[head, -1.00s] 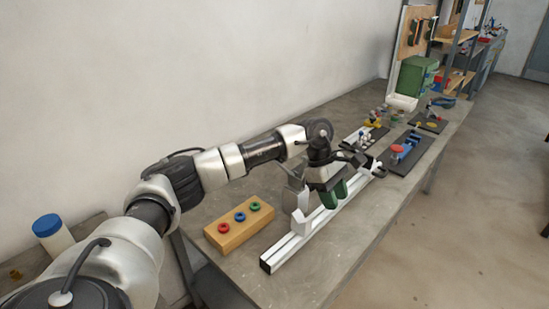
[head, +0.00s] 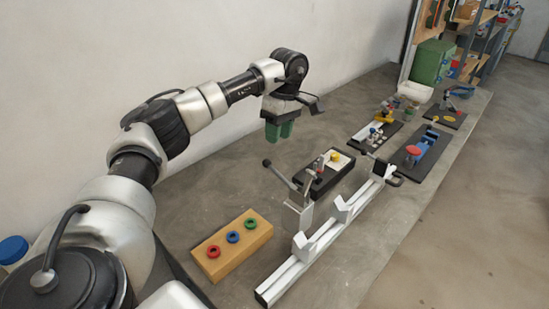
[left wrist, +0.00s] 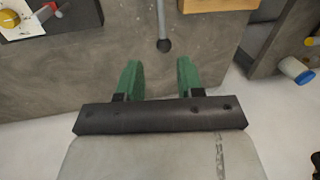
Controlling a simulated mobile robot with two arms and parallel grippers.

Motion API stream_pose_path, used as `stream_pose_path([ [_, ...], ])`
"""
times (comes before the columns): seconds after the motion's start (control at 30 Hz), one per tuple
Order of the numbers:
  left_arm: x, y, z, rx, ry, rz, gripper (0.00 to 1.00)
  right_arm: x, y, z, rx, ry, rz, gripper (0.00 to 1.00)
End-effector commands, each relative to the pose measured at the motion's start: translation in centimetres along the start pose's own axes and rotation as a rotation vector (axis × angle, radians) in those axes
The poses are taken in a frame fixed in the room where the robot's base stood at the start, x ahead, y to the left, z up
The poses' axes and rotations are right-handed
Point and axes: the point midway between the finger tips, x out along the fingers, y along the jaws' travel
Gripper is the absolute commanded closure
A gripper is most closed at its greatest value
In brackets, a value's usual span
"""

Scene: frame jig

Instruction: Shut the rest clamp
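A grey upright block (head: 298,215) stands beside the white rail (head: 325,237) and carries a lever (head: 282,177) with a black ball knob. The lever tilts up and to the left, away from the rail; this looks like the rest clamp. Two white V-shaped rests (head: 341,209) sit on the rail, with nothing lying in them. In the left wrist view the rod and black ball (left wrist: 163,45) show ahead of the fingers. My left gripper (head: 279,130) hangs above and behind the knob, green fingers down. Its fingers (left wrist: 158,72) are apart and empty. My right gripper is out of view.
A wooden block (head: 232,245) with red, blue and green rings lies left of the rail. A black tray (head: 327,176) with small parts lies behind it. A dark clamp (head: 381,172) stands at the rail's far end. More fixtures stand farther back.

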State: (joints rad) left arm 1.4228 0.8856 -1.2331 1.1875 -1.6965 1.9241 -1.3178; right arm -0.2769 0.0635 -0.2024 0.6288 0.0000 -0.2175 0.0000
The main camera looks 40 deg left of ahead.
Motion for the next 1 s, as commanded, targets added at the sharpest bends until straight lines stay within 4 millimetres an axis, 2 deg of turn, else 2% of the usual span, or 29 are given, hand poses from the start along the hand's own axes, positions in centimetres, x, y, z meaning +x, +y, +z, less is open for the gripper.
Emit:
stream_pose_path([
  [0.1, 1.9, -0.1, 0.0, 0.000, 0.000, -0.005, 0.63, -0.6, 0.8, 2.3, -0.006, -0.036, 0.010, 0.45],
  [0.23, 4.5, -0.2, 0.0, -0.001, 0.000, -0.006, 0.63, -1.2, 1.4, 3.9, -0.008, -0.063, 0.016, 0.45],
  [0.37, 6.8, -0.1, 0.0, 0.001, -0.001, -0.005, 0.63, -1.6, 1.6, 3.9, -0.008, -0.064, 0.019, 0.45],
  [0.5, 8.7, -0.1, 0.1, 0.001, -0.001, -0.002, 0.63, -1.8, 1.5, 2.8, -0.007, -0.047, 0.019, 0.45],
  [0.7, 9.8, -0.1, 0.1, 0.001, -0.001, 0.000, 0.63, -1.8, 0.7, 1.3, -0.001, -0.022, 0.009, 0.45],
  [0.93, 9.9, 0.0, 0.0, 0.001, -0.001, 0.000, 0.63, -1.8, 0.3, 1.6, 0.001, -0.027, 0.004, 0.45],
  [1.0, 9.9, 0.0, 0.0, 0.000, -0.001, 0.001, 0.72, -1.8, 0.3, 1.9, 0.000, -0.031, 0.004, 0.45],
])
